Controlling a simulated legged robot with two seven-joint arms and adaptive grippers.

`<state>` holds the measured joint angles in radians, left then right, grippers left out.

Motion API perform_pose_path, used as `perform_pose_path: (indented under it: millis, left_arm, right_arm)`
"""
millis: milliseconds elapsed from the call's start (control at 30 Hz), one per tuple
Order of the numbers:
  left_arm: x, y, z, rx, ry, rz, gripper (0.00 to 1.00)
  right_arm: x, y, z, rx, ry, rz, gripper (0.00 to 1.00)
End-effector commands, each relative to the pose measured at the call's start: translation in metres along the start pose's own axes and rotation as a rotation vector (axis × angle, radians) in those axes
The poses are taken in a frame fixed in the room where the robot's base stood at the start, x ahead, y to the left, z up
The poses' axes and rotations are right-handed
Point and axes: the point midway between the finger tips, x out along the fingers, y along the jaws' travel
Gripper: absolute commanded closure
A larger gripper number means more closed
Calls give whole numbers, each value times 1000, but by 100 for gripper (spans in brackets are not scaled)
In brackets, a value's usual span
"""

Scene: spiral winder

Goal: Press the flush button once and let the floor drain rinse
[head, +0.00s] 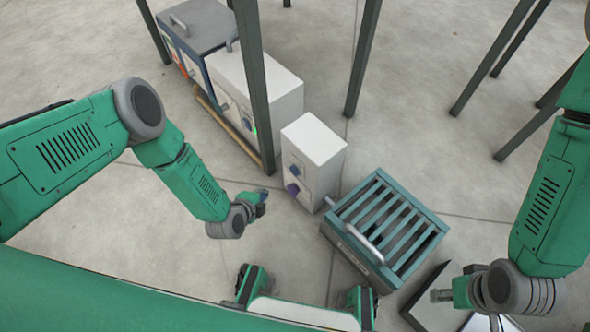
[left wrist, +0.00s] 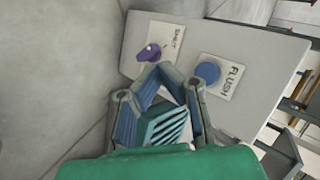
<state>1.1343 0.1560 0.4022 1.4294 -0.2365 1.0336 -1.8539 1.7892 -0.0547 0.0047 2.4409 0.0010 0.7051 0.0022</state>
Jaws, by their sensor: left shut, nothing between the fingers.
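The flush button (left wrist: 208,73) is a round blue button on a plate reading FLUSH. It sits on the front of a white box (head: 316,140), where it shows as a small blue disc (head: 295,169) in the head view. A purple knob (left wrist: 149,53) is beside it on a second labelled plate. My left gripper (head: 263,199) is shut and empty, left of the box with a gap in the head view. The left wrist view shows its fingers (left wrist: 162,78) pointing toward the panel, below and between knob and button. The floor drain (head: 352,243) has a teal slatted grate. My right gripper (head: 440,295) is at lower right; its finger state is unclear.
A larger white cabinet (head: 280,92) and a grey-topped cabinet (head: 195,25) stand behind, at upper left. Dark posts (head: 362,55) rise around them. A pale handle (head: 357,240) lies over the drain's near edge. Concrete floor (head: 170,215) is clear at left.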

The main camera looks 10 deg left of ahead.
Motion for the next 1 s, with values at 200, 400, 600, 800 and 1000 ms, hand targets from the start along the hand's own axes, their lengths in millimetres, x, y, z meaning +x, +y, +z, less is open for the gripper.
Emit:
perform_pose_path:
  millis: [200,400,600,800,1000]
  left_arm:
    - [1,0,1,-4,2,0,100]
    - [12,-6,-6,-5,1,-1,100]
    - [33,-20,-21,-5,1,-1,100]
    - [49,-34,-35,-2,3,1,100]
    - [59,-42,-42,-2,2,2,100]
  right_arm:
    - [0,0,0,0,0,0,60]
    - [8,0,0,0,0,0,60]
    - [22,0,1,0,0,0,60]
    - [26,0,2,0,0,0,60]
    - [26,0,1,0,0,0,60]
